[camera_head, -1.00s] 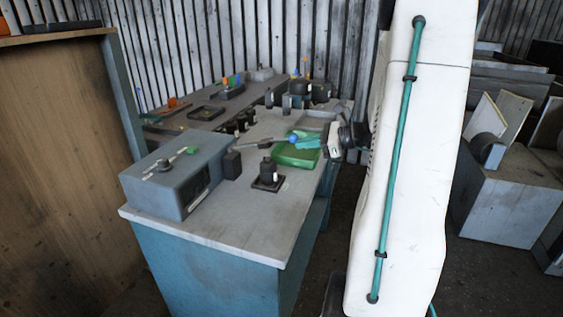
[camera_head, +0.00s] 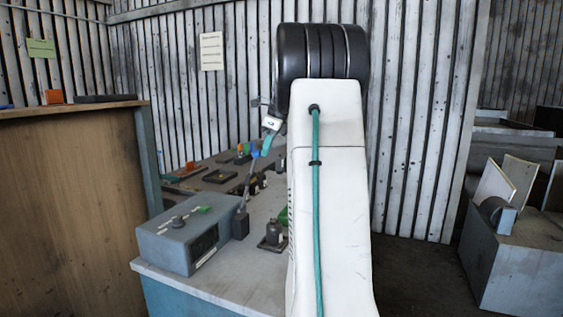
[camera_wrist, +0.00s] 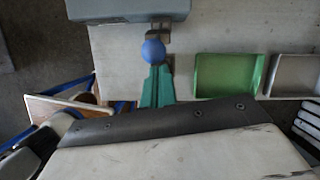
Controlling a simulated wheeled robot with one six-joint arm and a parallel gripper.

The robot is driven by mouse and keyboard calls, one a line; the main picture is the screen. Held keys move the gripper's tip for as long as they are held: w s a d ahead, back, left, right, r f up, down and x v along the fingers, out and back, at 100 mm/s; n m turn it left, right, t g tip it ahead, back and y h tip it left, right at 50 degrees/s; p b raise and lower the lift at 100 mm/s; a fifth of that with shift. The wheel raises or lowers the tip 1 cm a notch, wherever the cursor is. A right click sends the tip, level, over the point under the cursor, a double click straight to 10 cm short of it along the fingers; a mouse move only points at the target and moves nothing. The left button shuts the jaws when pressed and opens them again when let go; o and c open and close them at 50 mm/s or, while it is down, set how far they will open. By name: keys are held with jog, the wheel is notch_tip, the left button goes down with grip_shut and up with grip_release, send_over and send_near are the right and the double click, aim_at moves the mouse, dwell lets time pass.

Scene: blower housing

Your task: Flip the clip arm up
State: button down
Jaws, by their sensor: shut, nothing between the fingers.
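The clip arm (camera_head: 247,183) is a thin grey bar with a blue ball knob (camera_head: 255,153) at its top end. It stands raised and nearly upright, leaning a little right, above a dark block (camera_head: 240,225) beside the grey-blue blower housing (camera_head: 182,240). My gripper (camera_head: 264,146) has teal fingers that are shut, close to the blue knob. In the wrist view the knob (camera_wrist: 153,50) shows just beyond the fingertips (camera_wrist: 157,70) and covers part of the bar. I cannot tell whether fingers and knob touch.
A green tray (camera_wrist: 229,75) and a grey tray (camera_wrist: 296,75) lie on the bench to the right in the wrist view. A dark round part (camera_head: 273,235) on a square base stands right of the housing. A wooden panel (camera_head: 75,200) stands at left.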

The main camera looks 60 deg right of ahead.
jog(key=w+a+r+g, duration=0.1)
jog(key=w+r+g, duration=0.1)
jog(key=w, duration=0.6)
jog(key=shift+a, duration=0.25)
jog(key=shift+w+a, duration=0.1)
jog(key=shift+r, duration=0.1)
jog(key=s+d, duration=0.2)
jog(key=s, duration=0.3)
notch_tip(320, 180, up, 10)
jog(key=shift+w+d+r, duration=0.15)
jog(key=shift+d+r, duration=0.1)
dwell(0.5)
